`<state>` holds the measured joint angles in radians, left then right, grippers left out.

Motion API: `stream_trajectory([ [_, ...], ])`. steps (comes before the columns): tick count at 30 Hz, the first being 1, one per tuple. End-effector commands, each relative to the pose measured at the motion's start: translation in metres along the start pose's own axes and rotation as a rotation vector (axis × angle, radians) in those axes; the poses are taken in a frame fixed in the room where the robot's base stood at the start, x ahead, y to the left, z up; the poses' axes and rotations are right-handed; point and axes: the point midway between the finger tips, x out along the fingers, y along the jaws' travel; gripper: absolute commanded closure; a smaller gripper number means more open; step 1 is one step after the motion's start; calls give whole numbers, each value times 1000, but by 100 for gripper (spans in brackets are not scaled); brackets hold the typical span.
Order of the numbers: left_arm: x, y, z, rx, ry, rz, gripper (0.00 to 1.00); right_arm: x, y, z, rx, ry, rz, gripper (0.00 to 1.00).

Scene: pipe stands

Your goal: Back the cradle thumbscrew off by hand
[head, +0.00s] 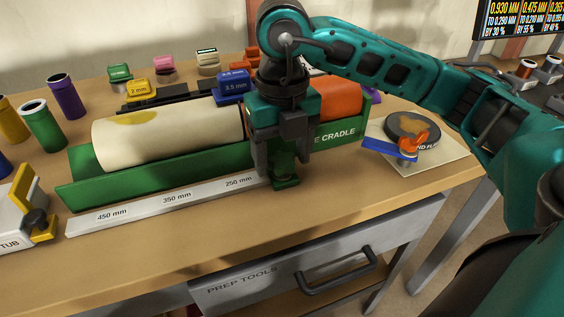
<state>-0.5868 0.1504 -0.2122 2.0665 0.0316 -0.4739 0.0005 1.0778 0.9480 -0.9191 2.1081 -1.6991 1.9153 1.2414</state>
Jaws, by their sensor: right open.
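The green pipe cradle (160,181) lies along the bench with a cream pipe (170,136) and an orange section (338,97) in it. My right gripper (279,164) points down at the cradle's front side, left of the "CRADLE" lettering. Its jaws are open, around or just in front of a small green block (285,183) that stands out from the cradle. I cannot make out the thumbscrew itself; the gripper covers that spot. I cannot tell whether the fingers touch anything. My left gripper is not in view.
A steel ruler (165,206) lies along the cradle's front. A tub (13,222) with a yellow bracket stands at the left edge. A round dark disc (408,129) and blue-handled tool (385,149) lie at right. Coloured pipe pieces stand at back left. A drawer (280,270) is below.

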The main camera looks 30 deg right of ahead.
Motion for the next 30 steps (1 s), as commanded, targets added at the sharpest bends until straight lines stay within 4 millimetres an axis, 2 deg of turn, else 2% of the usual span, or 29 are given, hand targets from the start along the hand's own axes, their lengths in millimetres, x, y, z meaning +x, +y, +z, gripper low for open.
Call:
stream_trajectory([
  [7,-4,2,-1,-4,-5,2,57,-7,0,0,1,0,0,33],
  [21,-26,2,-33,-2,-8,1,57,-60,0,0,1,0,0,33],
  [30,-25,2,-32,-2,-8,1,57,-60,0,0,1,0,0,33],
])
